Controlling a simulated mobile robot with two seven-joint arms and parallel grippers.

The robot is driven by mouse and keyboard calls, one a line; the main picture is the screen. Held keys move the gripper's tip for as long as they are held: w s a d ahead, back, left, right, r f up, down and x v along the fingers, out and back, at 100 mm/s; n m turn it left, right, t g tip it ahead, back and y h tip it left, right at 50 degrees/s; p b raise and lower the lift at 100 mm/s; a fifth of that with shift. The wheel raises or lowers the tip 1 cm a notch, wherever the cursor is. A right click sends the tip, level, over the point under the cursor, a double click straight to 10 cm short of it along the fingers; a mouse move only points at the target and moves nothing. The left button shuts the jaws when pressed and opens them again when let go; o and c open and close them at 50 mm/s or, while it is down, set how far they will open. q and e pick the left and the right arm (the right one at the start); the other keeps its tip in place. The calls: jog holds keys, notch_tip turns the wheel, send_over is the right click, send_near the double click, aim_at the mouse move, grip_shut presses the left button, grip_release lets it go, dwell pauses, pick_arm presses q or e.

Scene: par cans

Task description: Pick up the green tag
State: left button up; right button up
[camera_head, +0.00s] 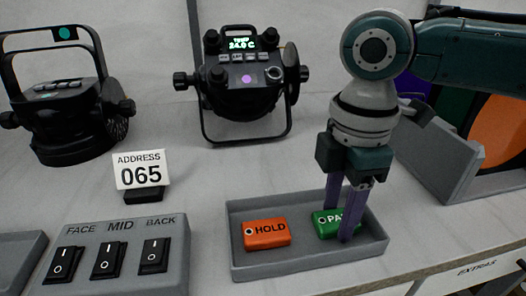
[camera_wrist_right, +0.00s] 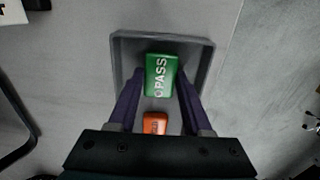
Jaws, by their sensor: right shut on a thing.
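The green tag (camera_head: 323,221), lettered PASS, lies in a shallow grey tray (camera_head: 300,262), in its right part. It also shows in the right wrist view (camera_wrist_right: 160,72), between the two purple fingers. My right gripper (camera_head: 343,225) reaches down into the tray from above and is shut on the green tag, one finger on each side of it. The finger hides part of the tag in the head view. An orange tag (camera_head: 266,234) lettered HOLD lies in the left part of the same tray, apart from the fingers. My left gripper is not in view.
A switch box (camera_head: 120,262) with three rocker switches stands left of the tray. A sign (camera_head: 140,170) reading ADDRESS 065 stands behind it. Two black par cans, one at centre (camera_head: 245,85) and one at left (camera_head: 70,120), stand farther back. A grey rack (camera_head: 455,165) is at right.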

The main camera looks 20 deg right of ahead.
grip_shut()
